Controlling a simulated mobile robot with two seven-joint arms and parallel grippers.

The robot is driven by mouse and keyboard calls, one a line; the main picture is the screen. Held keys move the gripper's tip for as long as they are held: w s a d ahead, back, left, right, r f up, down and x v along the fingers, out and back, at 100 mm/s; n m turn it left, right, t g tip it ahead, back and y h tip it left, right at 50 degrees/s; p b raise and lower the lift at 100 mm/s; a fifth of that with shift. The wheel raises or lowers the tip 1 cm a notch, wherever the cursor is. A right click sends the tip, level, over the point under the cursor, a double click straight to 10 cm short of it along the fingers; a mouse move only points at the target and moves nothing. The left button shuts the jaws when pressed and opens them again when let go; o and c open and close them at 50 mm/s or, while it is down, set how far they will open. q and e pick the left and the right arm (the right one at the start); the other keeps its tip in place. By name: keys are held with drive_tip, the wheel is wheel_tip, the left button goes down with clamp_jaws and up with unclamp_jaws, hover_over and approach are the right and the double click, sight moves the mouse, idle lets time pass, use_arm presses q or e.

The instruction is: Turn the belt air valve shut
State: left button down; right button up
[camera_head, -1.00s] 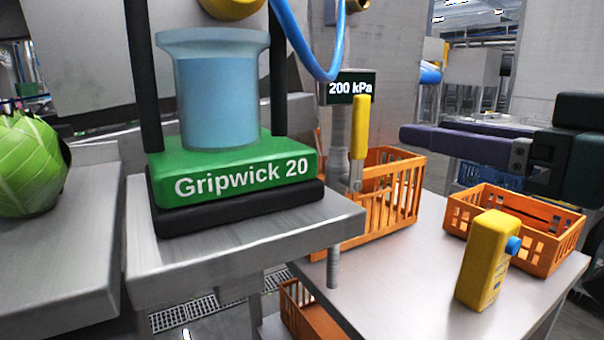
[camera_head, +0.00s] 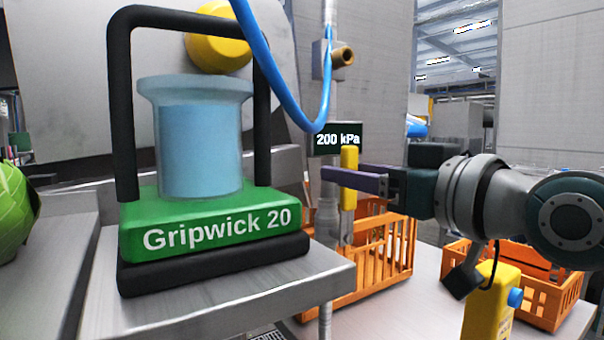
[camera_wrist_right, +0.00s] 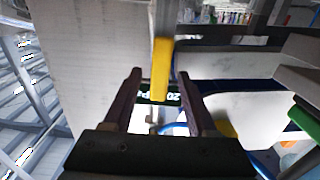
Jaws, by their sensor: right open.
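The belt air valve's yellow lever (camera_head: 349,158) hangs upright on the grey vertical pipe, just below the dark display (camera_head: 325,141) reading 200 kPa. My right gripper (camera_head: 335,176) comes in from the right at the lever's height. Its near purple finger crosses in front of the lever and hides its middle. In the right wrist view the yellow lever (camera_wrist_right: 161,68) shows between the two spread fingertips (camera_wrist_right: 160,78), with gaps on both sides. The gripper is open and I see no grip on the lever. My left gripper is not in view.
A green Gripwick 20 unit (camera_head: 215,232) with a black frame stands on a steel shelf to the left. A blue hose (camera_head: 282,100) loops above the display.

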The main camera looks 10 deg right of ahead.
drive_tip(key=shift+c, duration=0.2)
clamp_jaws()
idle(0.3)
idle(1.0)
